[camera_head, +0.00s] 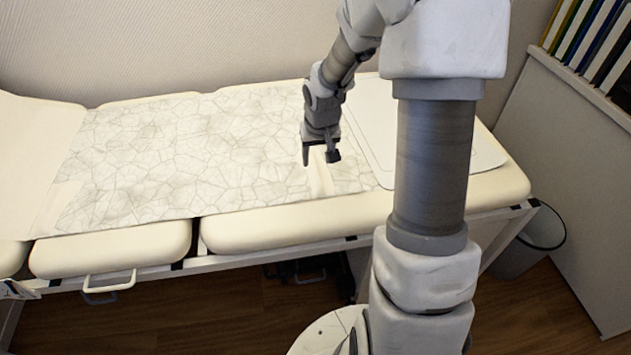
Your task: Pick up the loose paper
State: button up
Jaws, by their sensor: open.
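A large pale paper sheet (170,150) with a crackled line pattern lies along the cream padded couch. A plain, lighter strip (320,182) runs across it near its right end; I cannot tell whether it is a raised fold or a separate piece. My gripper (320,158) points down over the upper end of this strip. Its two fingers are apart with nothing visible between them. I cannot tell whether the fingertips touch the paper. My arm hides part of the couch's right side.
The couch (290,228) has separate pads and a handle (110,279) on its front. A smooth pale sheet (480,157) lies at its right end. A grey bin (530,243) and a cabinet (575,160) with binders stand at right. A wall is behind.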

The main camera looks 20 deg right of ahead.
aim_at(316, 177)
jog(key=b+x, duration=0.1)
jog(key=x, duration=0.3)
jog(key=b+x, duration=0.1)
jog(key=x, duration=0.4)
jog(key=shift+d+f+b, duration=0.2)
jog(key=shift+f+b, duration=0.15)
jog(key=shift+b, duration=0.05)
jog(key=shift+r, duration=0.1)
grip_shut()
